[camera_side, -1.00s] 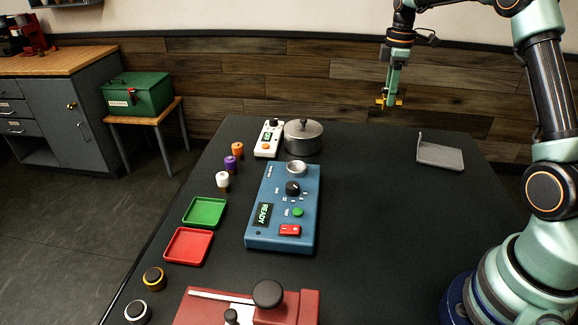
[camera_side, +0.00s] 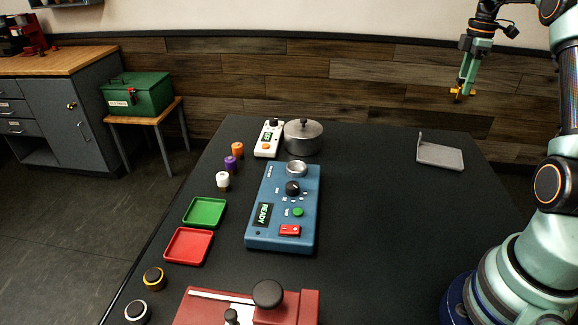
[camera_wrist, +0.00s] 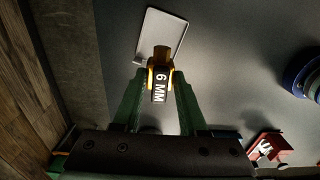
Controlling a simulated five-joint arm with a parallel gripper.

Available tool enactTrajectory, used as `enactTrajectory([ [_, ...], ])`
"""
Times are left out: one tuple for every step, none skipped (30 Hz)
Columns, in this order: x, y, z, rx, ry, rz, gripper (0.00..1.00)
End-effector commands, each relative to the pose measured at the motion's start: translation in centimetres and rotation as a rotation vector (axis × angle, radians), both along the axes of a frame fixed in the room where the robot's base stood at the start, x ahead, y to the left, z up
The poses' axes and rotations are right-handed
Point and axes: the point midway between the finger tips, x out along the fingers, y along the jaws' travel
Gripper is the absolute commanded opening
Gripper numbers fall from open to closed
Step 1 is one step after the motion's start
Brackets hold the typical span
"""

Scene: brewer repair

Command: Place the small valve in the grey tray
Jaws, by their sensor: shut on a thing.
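My gripper (camera_side: 462,94) is shut on the small valve (camera_side: 460,92), a brass-coloured piece, held in the air above the far right of the table. In the wrist view the valve (camera_wrist: 160,78) sits between the two green fingers (camera_wrist: 158,90) and shows a black band reading "6 MM". The grey tray (camera_side: 440,155) lies flat on the right side of the table, below and to the left of my gripper in the side view. In the wrist view the tray (camera_wrist: 170,28) shows just beyond the valve. It looks empty in the side view.
A blue device (camera_side: 270,225) reading "READY" stands mid-table, with a metal pot (camera_side: 303,138) and a white meter (camera_side: 268,140) behind it. Green (camera_side: 204,212) and red (camera_side: 188,246) trays lie to the left. The table between the blue device and the grey tray is clear.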

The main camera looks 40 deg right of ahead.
Motion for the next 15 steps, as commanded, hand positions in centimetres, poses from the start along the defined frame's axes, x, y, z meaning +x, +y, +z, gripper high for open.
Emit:
enactTrajectory([
  [-0.1,0.0,-0.9,0.004,0.004,0.000,0.00],
  [-0.1,0.0,-1.6,0.004,0.004,0.000,0.00],
  [-0.1,0.1,-2.5,0.006,0.004,0.000,0.00],
  [-0.1,0.1,-3.3,0.006,0.004,0.000,0.00],
  [-0.1,0.1,-4.1,0.006,0.005,0.000,0.00],
  [-0.1,0.1,-5.0,0.006,0.004,0.000,0.00],
  [-0.1,0.1,-5.8,0.006,0.004,0.000,0.00],
  [-0.1,0.1,-6.5,0.006,0.004,0.000,0.00],
  [-0.1,0.1,-7.5,0.006,0.005,0.000,0.00],
  [-0.1,0.1,-8.2,0.004,0.004,0.000,0.00],
  [-0.1,0.1,-9.0,0.006,0.004,0.000,0.00],
  [-0.1,0.1,-10.0,0.006,0.005,0.000,0.00],
  [-0.1,0.1,-10.6,0.004,0.004,0.000,0.00],
  [-0.1,0.1,-11.3,0.004,0.004,0.000,0.00],
  [-0.1,0.1,-12.2,0.004,0.004,0.000,0.00],
])
